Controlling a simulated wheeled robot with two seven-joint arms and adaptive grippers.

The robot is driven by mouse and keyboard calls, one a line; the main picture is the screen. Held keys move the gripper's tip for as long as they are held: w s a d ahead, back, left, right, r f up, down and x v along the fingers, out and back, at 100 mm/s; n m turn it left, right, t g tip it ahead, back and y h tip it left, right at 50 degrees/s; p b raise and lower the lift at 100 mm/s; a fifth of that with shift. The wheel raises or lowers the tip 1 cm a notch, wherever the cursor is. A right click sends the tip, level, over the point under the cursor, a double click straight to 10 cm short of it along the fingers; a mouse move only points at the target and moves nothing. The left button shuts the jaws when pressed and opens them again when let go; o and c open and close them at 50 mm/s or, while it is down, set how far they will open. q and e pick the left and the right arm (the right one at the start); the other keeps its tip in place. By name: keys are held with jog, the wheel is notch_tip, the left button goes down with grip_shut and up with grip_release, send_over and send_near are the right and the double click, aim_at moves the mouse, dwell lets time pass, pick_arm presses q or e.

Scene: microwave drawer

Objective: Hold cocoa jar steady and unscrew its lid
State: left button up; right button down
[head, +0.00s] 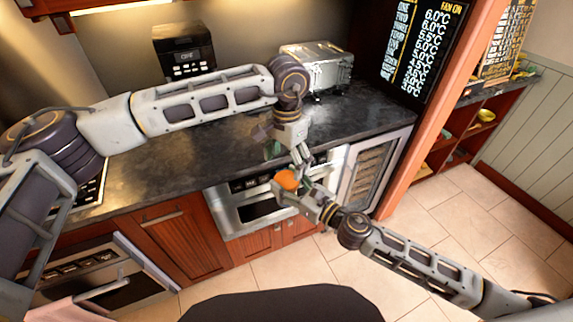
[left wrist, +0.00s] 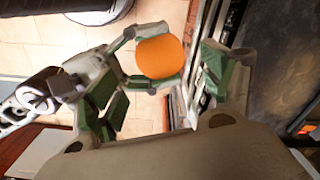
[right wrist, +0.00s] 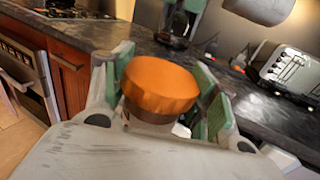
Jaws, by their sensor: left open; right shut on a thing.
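The cocoa jar's orange lid (head: 287,180) shows in the head view, with most of the jar hidden by the grippers. My right gripper (head: 298,187) is shut on the jar below the lid. In the right wrist view the wide orange lid (right wrist: 160,83) fills the space between its fingers, and a brown strip of the jar body (right wrist: 150,121) shows under it. My left gripper (head: 287,155) is open and empty, close to the lid on the counter side. In the left wrist view the lid (left wrist: 160,57) lies beyond its parted fingers, apparently untouched.
The dark counter (head: 215,145) runs behind the grippers, with a silver toaster (head: 318,66) and a black coffee machine (head: 183,50) at its back. A built-in drawer appliance (head: 240,207) and a glass-fronted cooler (head: 372,170) sit below. Tiled floor (head: 330,265) is open in front.

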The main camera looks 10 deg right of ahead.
aim_at(286, 179)
pick_arm(q)
jog(key=shift+r, duration=0.9)
jog(key=shift+f, duration=0.15)
jog(key=shift+f, duration=3.9)
jog(key=c, duration=1.1)
jog(key=o, duration=1.1)
jog(key=shift+r, duration=0.1)
